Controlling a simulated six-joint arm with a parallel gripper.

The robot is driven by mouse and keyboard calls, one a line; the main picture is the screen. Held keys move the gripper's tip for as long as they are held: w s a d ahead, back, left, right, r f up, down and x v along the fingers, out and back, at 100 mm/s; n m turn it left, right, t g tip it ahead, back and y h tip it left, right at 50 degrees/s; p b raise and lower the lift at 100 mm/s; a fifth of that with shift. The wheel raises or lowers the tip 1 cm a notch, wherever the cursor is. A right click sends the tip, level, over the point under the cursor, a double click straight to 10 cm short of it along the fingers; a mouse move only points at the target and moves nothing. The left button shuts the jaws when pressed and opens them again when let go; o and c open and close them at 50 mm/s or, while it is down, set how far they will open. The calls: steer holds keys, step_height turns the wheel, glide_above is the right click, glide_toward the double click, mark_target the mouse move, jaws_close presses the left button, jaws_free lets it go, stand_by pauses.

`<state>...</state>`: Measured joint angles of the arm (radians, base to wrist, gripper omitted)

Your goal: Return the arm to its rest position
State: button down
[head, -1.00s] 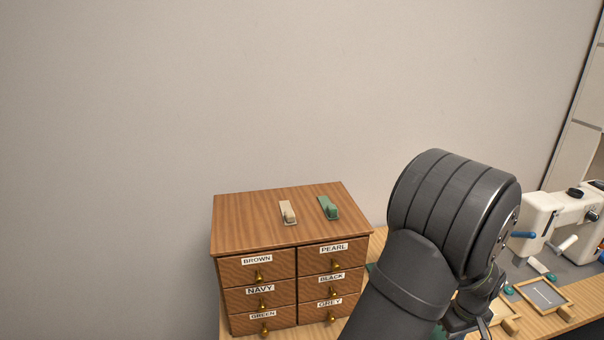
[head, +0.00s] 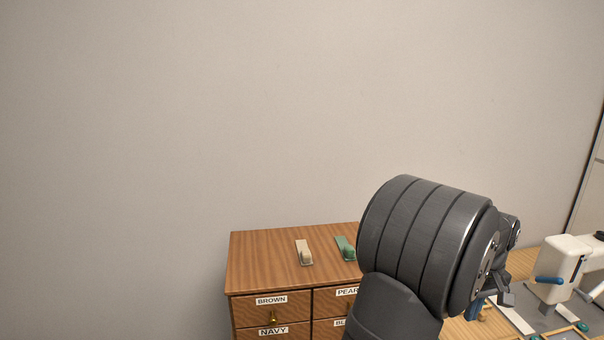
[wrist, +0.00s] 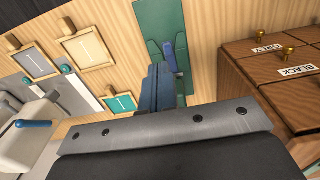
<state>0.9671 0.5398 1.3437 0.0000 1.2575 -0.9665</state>
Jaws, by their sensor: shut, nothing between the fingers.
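My dark arm stands in the front right of the head view and hides part of the drawer cabinet. My gripper (head: 504,296) is only partly visible behind the arm there. In the wrist view its dark blue fingers (wrist: 161,78) are shut together with nothing between them. They are above the wooden table (wrist: 205,50), near a green mat (wrist: 150,18). A blue-handled item (wrist: 169,56) lies beyond the fingertips, on or near the mat.
The drawer cabinet (head: 270,280) bears a beige clip (head: 304,252) and a green clip (head: 346,248); it is close on the right in the wrist view. A white sewing machine (head: 562,262) stands at right. Small framed boards (wrist: 87,48) lie on the table. The wall area is clear.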

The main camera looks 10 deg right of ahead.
steer(key=shift+w+f, duration=0.15)
steer(key=shift+f, duration=0.65)
steer(key=c, duration=0.9)
jaws_free()
steer(key=shift+r, duration=0.1)
steer(key=o, duration=0.8)
steer(key=shift+t, duration=0.6)
steer(key=w+d+r, duration=0.2)
steer(key=shift+w+d+r, duration=0.2)
steer(key=shift+w+r, duration=0.05)
steer(key=shift+w, duration=0.1)
steer(key=shift+c, duration=0.2)
steer(key=shift+o, duration=0.7)
steer(key=w+d+r+t, duration=0.3)
steer(key=w+d+r, duration=0.2)
steer(key=w+r, duration=0.1)
steer(key=shift+r, duration=0.7)
steer(key=x, duration=0.9)
steer(key=shift+w+d+f, duration=0.15)
steer(key=shift+w+f, duration=0.05)
steer(key=shift+w, duration=0.15)
steer(key=shift+r, duration=0.1)
